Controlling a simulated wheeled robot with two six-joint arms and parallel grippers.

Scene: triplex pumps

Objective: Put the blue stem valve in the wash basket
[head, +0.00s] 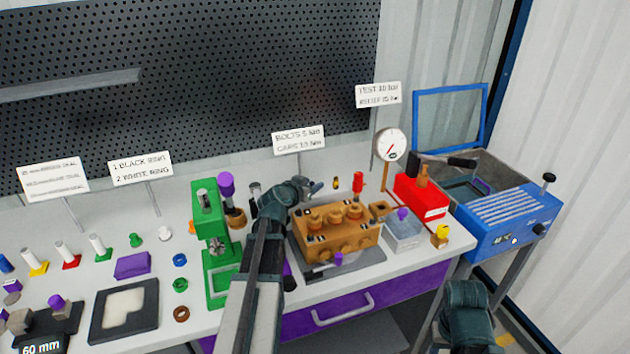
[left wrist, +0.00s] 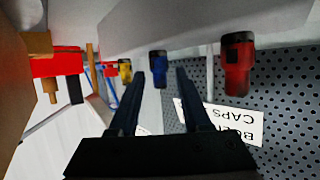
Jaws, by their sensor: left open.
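The blue stem valve (left wrist: 158,68), with a blue body and a dark end, shows in the left wrist view between the two fingers of my left gripper (left wrist: 160,73). The fingers are apart and not closed on it. Whether the valve is level with the fingertips or beyond them, I cannot tell. In the head view my left gripper (head: 310,188) is behind the brass pump block, and my wrist hides the blue valve. The washer (head: 513,218), blue with a raised lid, stands at the right; the basket in its tank is not clear. My right gripper is out of the frame.
A red-bodied piece (left wrist: 237,65) and a yellow-and-black piece (left wrist: 125,70) flank the blue one.

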